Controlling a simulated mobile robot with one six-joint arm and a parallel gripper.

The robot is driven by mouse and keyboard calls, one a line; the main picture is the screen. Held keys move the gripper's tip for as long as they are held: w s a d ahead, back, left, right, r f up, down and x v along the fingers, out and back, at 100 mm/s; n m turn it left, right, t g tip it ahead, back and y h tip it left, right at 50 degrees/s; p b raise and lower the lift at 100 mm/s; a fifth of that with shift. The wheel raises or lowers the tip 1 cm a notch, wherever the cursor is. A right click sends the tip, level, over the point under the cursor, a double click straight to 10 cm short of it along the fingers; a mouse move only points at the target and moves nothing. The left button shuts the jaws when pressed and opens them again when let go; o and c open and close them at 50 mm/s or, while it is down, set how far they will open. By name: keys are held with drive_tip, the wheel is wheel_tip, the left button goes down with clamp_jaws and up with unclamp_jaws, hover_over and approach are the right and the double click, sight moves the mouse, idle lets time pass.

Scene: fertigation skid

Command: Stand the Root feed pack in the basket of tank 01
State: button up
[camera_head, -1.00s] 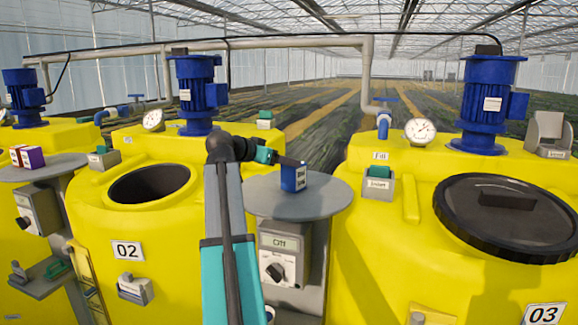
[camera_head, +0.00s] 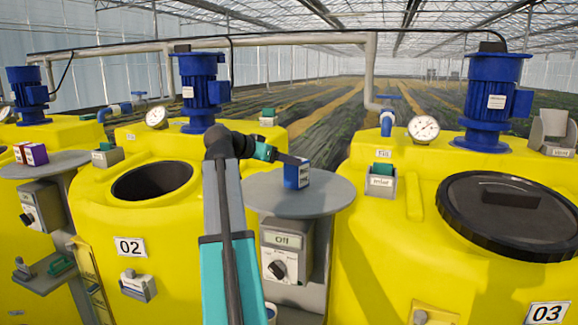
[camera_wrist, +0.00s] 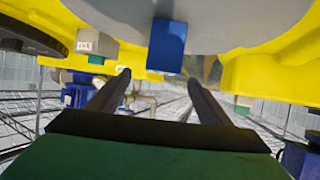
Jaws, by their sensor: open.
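A blue pack (camera_head: 297,175) stands upright on a round grey stand top (camera_head: 330,192) between two yellow tanks; its print is too small to read. My gripper (camera_head: 303,160) is at the pack's upper part in the head view. In the wrist view my gripper (camera_wrist: 160,80) is open, and the blue pack (camera_wrist: 167,46) shows between and beyond its fingers, with no clear contact. A purple pack (camera_head: 35,154) and a red pack (camera_head: 20,152) stand on another grey stand top at far left. No number 01 and no basket can be made out.
Tank 02 (camera_head: 100,205) has an open round hatch (camera_head: 152,181). Tank 03 (camera_head: 390,245) has a black lid (camera_head: 500,235). A control box (camera_head: 285,250) reading Off is under the middle stand top. Blue motors (camera_head: 485,100) and pipes rise behind.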

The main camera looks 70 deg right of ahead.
drive_tip(key=w+f+y, duration=0.2)
drive_tip(key=w+f+t+y+p, duration=0.1)
drive_tip(key=shift+a+f+y, duration=0.2)
drive_tip(key=shift+a+y, duration=0.05)
drive_tip(key=shift+y, duration=0.05)
drive_tip(key=shift+w+n+y+p, duration=0.2)
drive_tip(key=shift+n+y+p, duration=0.1)
drive_tip(key=shift+y+p, duration=0.15)
drive_tip(key=shift+w+d+r+t+y+p, duration=0.15)
drive_tip(key=shift+r+t+y+p, duration=0.15)
drive_tip(key=shift+y+p, duration=0.2)
drive_tip(key=shift+w+d+r+t+y+p, duration=0.1)
drive_tip(key=shift+w+r+t+y+p, duration=0.15)
drive_tip(key=shift+y+p, duration=0.2)
wheel_tip(320, 180, up, 5)
drive_tip(key=s+d+t+y+p, duration=0.1)
drive_tip(key=d+y+p, duration=0.2)
drive_tip(key=p, duration=0.2)
wheel_tip(320, 180, up, 3)
drive_tip(key=p, duration=0.3)
hover_over(296, 173)
drive_tip(key=w+d, duration=0.1)
drive_tip(key=w, duration=0.1)
drive_tip(key=shift+w+b+x, duration=0.2)
drive_tip(key=shift+b+x, duration=2.2)
drive_tip(key=shift+x, duration=1.9)
